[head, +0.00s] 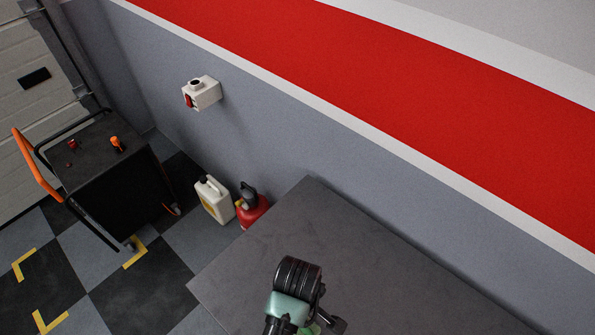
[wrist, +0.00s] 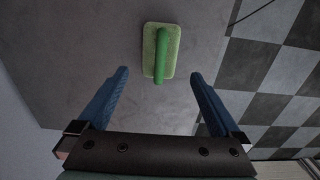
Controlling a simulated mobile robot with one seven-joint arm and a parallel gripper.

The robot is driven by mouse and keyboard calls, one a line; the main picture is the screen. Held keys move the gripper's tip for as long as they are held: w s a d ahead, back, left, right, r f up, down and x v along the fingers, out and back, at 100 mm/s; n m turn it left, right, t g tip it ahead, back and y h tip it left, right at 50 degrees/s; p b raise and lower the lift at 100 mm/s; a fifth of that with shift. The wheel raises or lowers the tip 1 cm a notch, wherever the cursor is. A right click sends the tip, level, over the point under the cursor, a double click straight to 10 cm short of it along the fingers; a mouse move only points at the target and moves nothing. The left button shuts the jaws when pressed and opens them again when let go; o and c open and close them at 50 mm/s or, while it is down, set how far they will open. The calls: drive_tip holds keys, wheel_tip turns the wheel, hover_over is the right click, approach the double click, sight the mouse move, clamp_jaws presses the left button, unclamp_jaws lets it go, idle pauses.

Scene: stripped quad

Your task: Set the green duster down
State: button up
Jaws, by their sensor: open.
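The green duster (wrist: 151,62) has a pale green flat base with a brighter green handle on top. In the wrist view it lies handle up on the grey tabletop (wrist: 85,45). My gripper (wrist: 159,73) is open and empty, its two blue fingers spread wide on either side of the line to the duster. The duster is ahead of the fingertips, with the handle's near end about level with them. In the head view my arm hides most of the duster, and only a small green patch (head: 312,329) shows at the bottom edge.
The grey table (head: 370,262) is otherwise bare, with its long side by the wall. A red can (head: 254,211) and a white canister (head: 214,200) stand on the floor beyond its far end. A black trolley (head: 110,185) with an orange handle stands farther left.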

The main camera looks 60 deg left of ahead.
drive_tip(key=shift+r, duration=0.55)
